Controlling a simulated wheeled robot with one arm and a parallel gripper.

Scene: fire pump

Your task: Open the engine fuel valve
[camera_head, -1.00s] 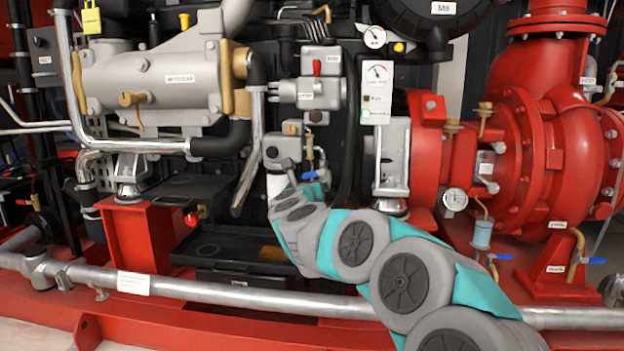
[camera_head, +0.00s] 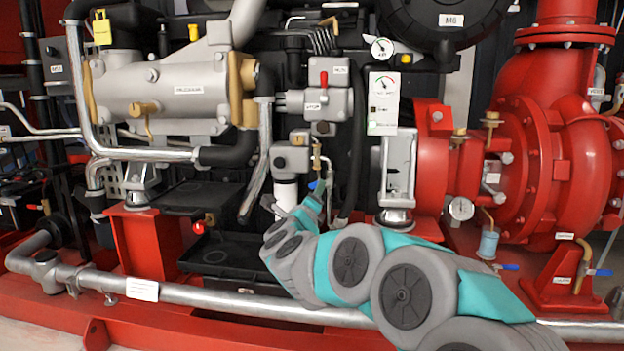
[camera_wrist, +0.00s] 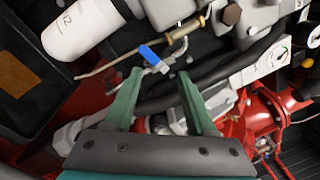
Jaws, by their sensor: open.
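A small valve with a blue lever handle (camera_wrist: 149,55) on a thin metal pipe shows in the wrist view, just beyond my fingertips. The blue handle (camera_head: 312,185) also shows small in the head view, below the grey filter head, at the end of my arm. I read no label on it. My gripper (camera_wrist: 160,74) is open, with its two green fingers apart and nothing between them. The handle lies ahead of the gap, nearer the left finger, and looks apart from both fingers. In the head view my arm's end partly hides the pipe under the valve.
A white filter cylinder (camera_wrist: 82,30) is left of the valve in the wrist view. A brass fitting with a thin rod (camera_wrist: 186,30) lies just above it. Black hoses (camera_wrist: 215,75) run behind the fingers. The red pump (camera_head: 540,150) stands at right in the head view.

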